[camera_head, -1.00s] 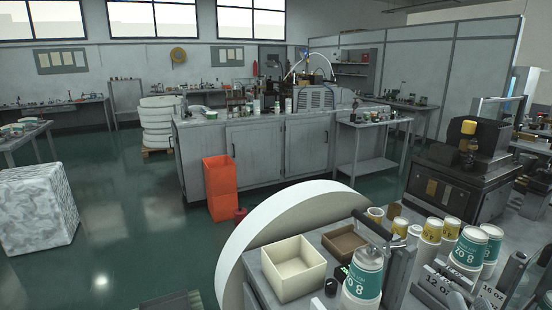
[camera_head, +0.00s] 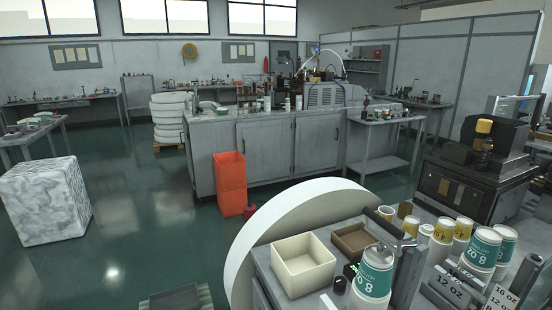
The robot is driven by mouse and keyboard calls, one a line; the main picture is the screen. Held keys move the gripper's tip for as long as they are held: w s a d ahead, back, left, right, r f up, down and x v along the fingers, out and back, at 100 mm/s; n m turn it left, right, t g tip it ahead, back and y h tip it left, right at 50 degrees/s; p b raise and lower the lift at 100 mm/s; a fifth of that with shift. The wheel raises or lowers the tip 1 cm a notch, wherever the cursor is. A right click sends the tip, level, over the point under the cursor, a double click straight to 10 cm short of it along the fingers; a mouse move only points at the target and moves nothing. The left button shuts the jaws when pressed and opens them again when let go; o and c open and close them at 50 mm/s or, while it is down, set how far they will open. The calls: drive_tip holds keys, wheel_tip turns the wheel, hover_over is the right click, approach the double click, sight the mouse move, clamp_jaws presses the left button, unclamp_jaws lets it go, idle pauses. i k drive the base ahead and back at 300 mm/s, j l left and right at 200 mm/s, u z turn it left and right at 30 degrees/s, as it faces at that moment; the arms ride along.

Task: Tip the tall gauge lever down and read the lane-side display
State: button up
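A dark bar (camera_head: 382,223) slants across the near bench at the lower right, behind a teal-and-white 8 oz cup (camera_head: 373,272). It may be the gauge lever, but I cannot tell for sure. A small dark unit with a green-lit patch (camera_head: 350,270) sits left of the cup, partly hidden by it. It may be the display; no reading is legible. My gripper is not in view.
A cream open box (camera_head: 303,265) and a brown tray (camera_head: 354,240) stand on the near bench. Several cups and size labels crowd its right side. An orange bin (camera_head: 230,185) and a wrapped white block (camera_head: 45,200) stand on the green floor, which is open at left.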

sight(384, 245)
drive_tip(key=j+z, duration=0.45)
drive_tip(key=j, duration=1.25)
drive_tip(key=i+j, duration=0.05)
